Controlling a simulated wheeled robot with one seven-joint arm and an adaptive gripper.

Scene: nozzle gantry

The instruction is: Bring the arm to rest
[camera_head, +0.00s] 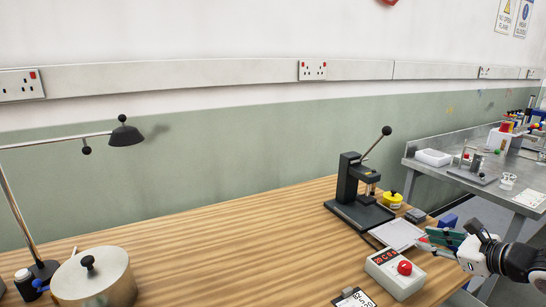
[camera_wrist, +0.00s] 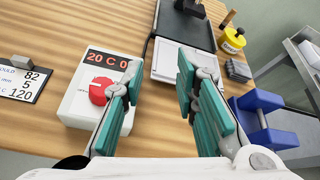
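My gripper (camera_head: 440,243) shows at the right of the head view, on my arm that comes in from the right edge. It is over the right front part of the wooden table. In the wrist view the teal fingers of my gripper (camera_wrist: 158,78) stand apart with nothing between them, so it is open and empty. Below and between the fingers are the table top and part of a white pad (camera_wrist: 176,65).
A control box (camera_head: 392,272) with a red knob sits left of my gripper. A black lever press (camera_head: 350,185), a yellow pot (camera_head: 393,200) and a blue stand (camera_wrist: 265,120) are close by. A silver pot (camera_head: 95,280) and a lamp (camera_head: 125,135) are at left. The table's middle is clear.

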